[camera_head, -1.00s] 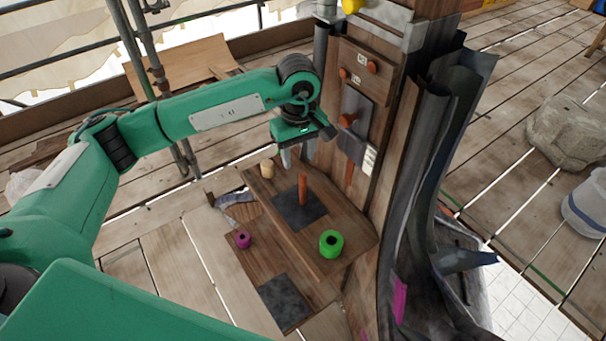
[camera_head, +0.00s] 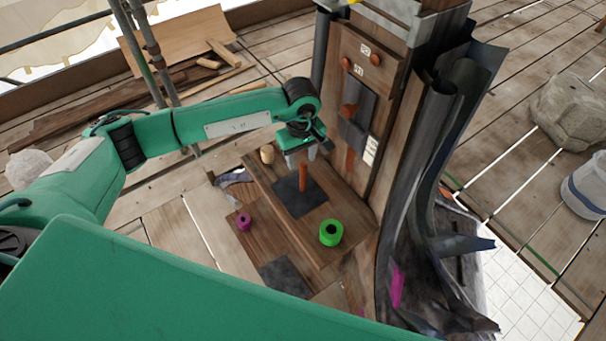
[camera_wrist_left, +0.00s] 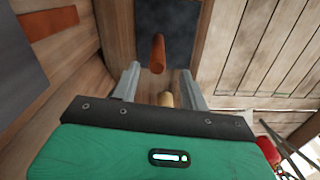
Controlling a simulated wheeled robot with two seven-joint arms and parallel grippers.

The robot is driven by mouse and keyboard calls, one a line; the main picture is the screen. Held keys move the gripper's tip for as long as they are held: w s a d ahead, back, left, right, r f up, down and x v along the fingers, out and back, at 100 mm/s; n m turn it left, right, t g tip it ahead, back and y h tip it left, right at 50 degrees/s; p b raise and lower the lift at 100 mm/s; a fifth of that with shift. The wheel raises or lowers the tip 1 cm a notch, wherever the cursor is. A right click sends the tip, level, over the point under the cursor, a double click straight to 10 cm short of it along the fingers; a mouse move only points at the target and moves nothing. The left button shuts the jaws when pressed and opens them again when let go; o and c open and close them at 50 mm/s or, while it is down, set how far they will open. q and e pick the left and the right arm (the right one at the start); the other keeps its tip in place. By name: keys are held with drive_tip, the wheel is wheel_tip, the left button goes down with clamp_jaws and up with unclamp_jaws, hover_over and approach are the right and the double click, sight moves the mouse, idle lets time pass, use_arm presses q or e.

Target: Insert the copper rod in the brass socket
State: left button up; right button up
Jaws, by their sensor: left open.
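The copper rod (camera_head: 303,178) stands upright on a dark square plate (camera_head: 290,203) on the wooden shelf. It also shows in the left wrist view (camera_wrist_left: 158,54), between the lines of the fingers and just beyond their tips. My left gripper (camera_head: 301,158) is open and empty, pointing down just above the rod's top. Its two fingers (camera_wrist_left: 160,74) show apart in the left wrist view. I cannot pick out the brass socket for sure; a tan cylinder (camera_head: 267,154) stands at the shelf's back left. My right gripper is not in view.
A green ring (camera_head: 331,232) sits on the shelf at front right, and a purple ring (camera_head: 243,221) on a lower board. A wooden post with copper-coloured pegs (camera_head: 349,110) rises right beside the gripper. Dark sheets (camera_head: 425,190) stand right of the post.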

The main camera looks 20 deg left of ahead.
sight(303, 163)
use_arm(q)
drive_tip(key=f+p, duration=0.1)
drive_tip(key=f, duration=0.2)
drive_tip(key=shift+w+d+f+p, duration=0.1)
drive_tip(key=shift+d+f+p, duration=0.1)
drive_tip(key=shift+p, duration=0.15)
drive_tip(key=shift+f, duration=0.4)
clamp_jaws()
drive_tip(key=shift+r, duration=0.1)
idle(0.7)
